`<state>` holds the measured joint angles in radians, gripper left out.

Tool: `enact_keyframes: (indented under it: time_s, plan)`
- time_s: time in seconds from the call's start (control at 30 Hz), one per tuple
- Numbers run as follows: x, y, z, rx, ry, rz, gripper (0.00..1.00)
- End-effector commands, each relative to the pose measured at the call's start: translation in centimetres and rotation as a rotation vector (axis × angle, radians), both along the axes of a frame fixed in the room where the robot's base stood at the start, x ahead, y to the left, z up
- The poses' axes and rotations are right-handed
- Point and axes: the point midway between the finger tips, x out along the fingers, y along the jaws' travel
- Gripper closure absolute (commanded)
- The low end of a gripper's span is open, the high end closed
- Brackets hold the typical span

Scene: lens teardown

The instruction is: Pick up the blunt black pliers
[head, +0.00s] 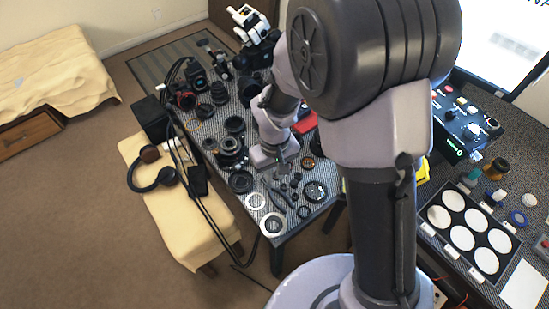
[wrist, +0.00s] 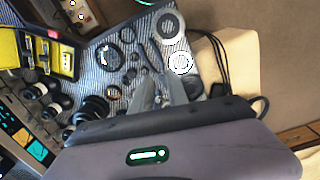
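A dark, long, slim tool that looks like the black pliers (head: 281,199) lies on the patterned table near its front end, among small lens parts. In the wrist view a dark long shape (wrist: 154,54), likely the same pliers, lies just beyond my fingertips. My gripper (head: 281,172) is above the table, behind the pliers in the head view. In the wrist view my gripper's (wrist: 162,78) two grey fingers stand apart with nothing seen between them. Whether the pliers' jaws are blunt is too small to tell.
Black lens rings and barrels crowd the table (head: 309,216). Two pale rings (head: 272,224) lie at its front left edge. A cream bench (head: 190,222) with headphones (head: 155,172) stands to the left. A tray of white discs (head: 470,231) lies to the right.

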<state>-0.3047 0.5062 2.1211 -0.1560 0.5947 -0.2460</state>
Motion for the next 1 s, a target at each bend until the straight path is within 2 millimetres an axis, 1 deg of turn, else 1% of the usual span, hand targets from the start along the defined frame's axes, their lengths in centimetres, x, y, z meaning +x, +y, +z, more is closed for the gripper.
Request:
enact_keyframes:
  time_s: [0.03,0.1,0.2,0.3,0.4,0.57,0.67,0.7,0.8,0.97,1.0]
  plan:
    - [-0.1,0.0,-1.7,-0.001,0.004,0.000,0.80]
    - [-0.2,-0.1,-4.1,-0.001,0.005,-0.001,0.80]
    - [-0.2,-0.1,-7.2,-0.001,0.006,-0.003,0.80]
    - [-0.1,-0.1,-9.6,-0.001,0.004,-0.003,0.80]
    - [-0.1,-0.1,-11.0,0.000,0.002,-0.004,0.80]
    - [-0.1,-0.1,-12.4,0.000,0.002,-0.005,0.80]
    - [-0.2,-0.2,-14.4,0.000,0.002,-0.005,0.80]
    - [-0.2,-0.2,-15.3,0.000,0.003,-0.005,0.80]
    - [-0.2,-0.2,-16.7,0.000,0.001,-0.004,0.80]
    - [-0.2,-0.2,-16.5,-0.001,0.000,-0.005,0.80]
    - [-0.2,-0.2,-16.5,-0.001,0.000,-0.005,0.82]
